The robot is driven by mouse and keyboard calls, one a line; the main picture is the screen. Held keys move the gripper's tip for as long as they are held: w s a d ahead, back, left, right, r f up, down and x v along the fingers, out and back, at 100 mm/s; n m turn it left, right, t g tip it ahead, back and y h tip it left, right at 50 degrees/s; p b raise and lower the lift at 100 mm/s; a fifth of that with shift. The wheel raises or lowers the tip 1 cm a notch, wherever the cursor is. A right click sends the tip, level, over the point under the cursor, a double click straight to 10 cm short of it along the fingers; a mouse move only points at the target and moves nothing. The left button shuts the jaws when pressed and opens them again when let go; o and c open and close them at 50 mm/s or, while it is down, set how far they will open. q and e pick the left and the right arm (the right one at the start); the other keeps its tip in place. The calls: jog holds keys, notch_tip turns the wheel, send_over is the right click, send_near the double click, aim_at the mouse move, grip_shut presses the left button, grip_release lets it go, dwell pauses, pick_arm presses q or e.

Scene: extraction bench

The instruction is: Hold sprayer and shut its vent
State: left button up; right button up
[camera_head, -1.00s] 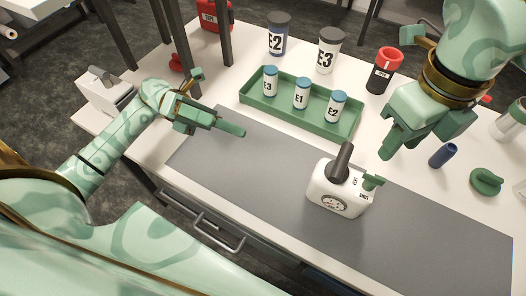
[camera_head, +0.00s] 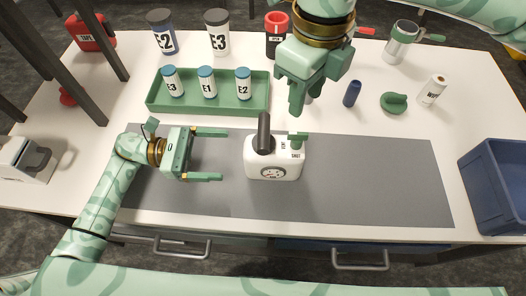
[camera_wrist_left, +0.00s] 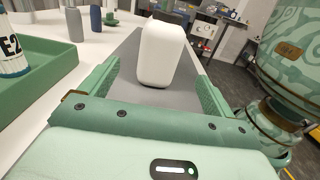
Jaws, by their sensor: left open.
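The sprayer (camera_head: 262,170) is a white bottle standing upright on the grey mat, with a dial on its front, a dark handle on top and a green vent knob (camera_head: 298,138) at its upper right. Small labels sit beside the knob; the one reading SHUT is legible. My left gripper (camera_head: 222,155) is open and empty, its two fingers pointing at the sprayer's left side, a short gap away. In the left wrist view the white body (camera_wrist_left: 166,55) lies ahead between the fingers. My right gripper (camera_head: 301,110) points down just above and behind the knob; its jaw opening is unclear.
A green tray (camera_head: 160,106) with several labelled small bottles is behind the left gripper. A dark blue bottle (camera_head: 352,94) and a green object (camera_head: 393,102) are at right. A blue bin (camera_head: 490,190) is far right. The mat's right part is clear.

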aim_at(268, 156)
pick_arm(q)
jog(key=d, duration=1.2)
jog(key=shift+w+d, duration=0.1)
jog(key=shift+w, duration=0.1)
jog(key=c, duration=1.3)
